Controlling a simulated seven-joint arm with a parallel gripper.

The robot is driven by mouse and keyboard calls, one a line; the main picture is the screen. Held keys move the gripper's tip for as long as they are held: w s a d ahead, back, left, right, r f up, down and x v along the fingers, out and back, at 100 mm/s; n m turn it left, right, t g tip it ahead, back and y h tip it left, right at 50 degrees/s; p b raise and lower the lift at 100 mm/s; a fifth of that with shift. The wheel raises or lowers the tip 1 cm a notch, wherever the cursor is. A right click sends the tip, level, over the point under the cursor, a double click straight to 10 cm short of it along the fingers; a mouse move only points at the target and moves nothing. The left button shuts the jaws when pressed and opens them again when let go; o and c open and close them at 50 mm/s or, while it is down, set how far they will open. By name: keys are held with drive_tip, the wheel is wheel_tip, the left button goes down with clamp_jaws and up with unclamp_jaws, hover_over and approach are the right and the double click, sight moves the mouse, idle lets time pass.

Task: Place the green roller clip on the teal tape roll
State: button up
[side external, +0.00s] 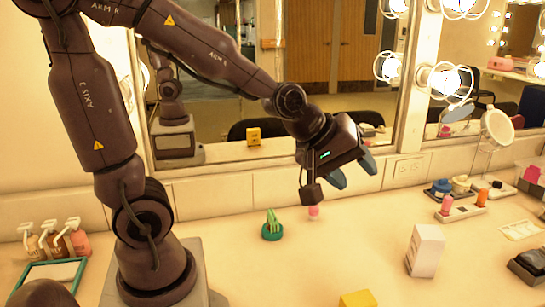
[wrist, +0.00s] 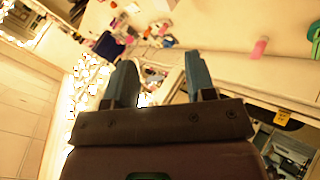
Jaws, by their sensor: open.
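The green roller clip (side external: 272,217) stands upright on the counter's middle, on the teal tape roll (side external: 272,234). It seems to rest on or in the roll; I cannot tell how it is seated. Part of a green thing (wrist: 315,34) shows at the right edge of the wrist view; I cannot tell whether it is the clip or the roll. My gripper (side external: 352,173) is open and empty, raised above the counter, to the right of the clip and apart from it. The blue fingers also show spread in the wrist view (wrist: 161,70).
A pink cylinder (side external: 314,212) stands right of the roll. A white box (side external: 425,250) and a yellow block (side external: 358,299) stand nearer the front. Small cosmetics (side external: 460,205) sit at right, pump bottles (side external: 54,240) at left. A large mirror (side external: 330,70) backs the counter.

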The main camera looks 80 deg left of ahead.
drive_tip(key=s+r+m+g, duration=0.3)
drive_tip(key=s+m, duration=0.9)
drive_tip(key=s, duration=0.1)
drive_tip(key=shift+s+r, duration=0.25)
drive_tip(key=shift+r, duration=0.1)
